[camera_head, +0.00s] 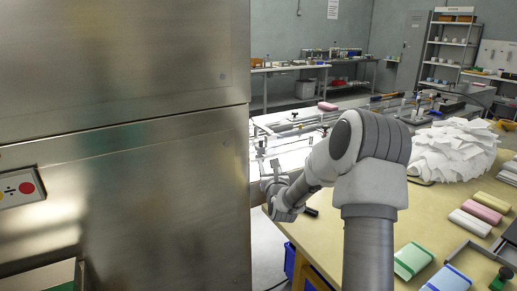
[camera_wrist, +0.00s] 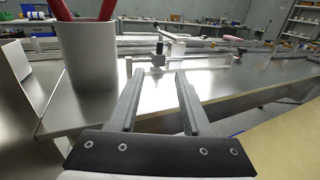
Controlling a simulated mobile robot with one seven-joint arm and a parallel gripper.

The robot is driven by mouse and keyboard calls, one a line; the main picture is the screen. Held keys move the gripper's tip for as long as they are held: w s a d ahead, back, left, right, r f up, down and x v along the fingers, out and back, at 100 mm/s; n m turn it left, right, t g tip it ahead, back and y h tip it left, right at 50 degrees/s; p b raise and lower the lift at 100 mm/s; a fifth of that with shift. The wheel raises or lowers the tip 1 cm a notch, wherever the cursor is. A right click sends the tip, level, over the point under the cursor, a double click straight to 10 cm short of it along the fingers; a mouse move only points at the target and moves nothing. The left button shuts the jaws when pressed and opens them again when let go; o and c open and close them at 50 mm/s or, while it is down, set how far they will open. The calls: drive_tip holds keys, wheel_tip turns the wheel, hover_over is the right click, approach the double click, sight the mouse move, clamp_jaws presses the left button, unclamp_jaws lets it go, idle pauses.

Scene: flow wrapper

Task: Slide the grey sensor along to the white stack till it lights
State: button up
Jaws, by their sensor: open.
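My gripper (camera_head: 270,172) is at the left front edge of the tan table in the head view, beside the steel cabinet. In the wrist view my gripper (camera_wrist: 160,76) has its two fingers apart with nothing between them. Beyond the fingertips, a small upright post with a dark clamp (camera_wrist: 159,54) stands on the shiny metal bed; I cannot tell if this is the grey sensor. No lit lamp can be made out on it. A large fanned heap of white sheets (camera_head: 447,150) lies on the table at the right in the head view; I cannot tell if it is the white stack.
A steel cabinet (camera_head: 130,190) with a red button fills the left. A grey cup (camera_wrist: 90,62) with red handles stands left of my fingers. Pink, white, green and blue blocks lie on the tan table (camera_head: 330,255). Rails cross the metal bed beyond my gripper.

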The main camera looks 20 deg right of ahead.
sight(261, 142)
drive_tip(key=b+x, duration=0.2)
drive_tip(key=x, duration=1.4)
drive_tip(key=shift+w, duration=0.2)
clamp_jaws()
idle(1.1)
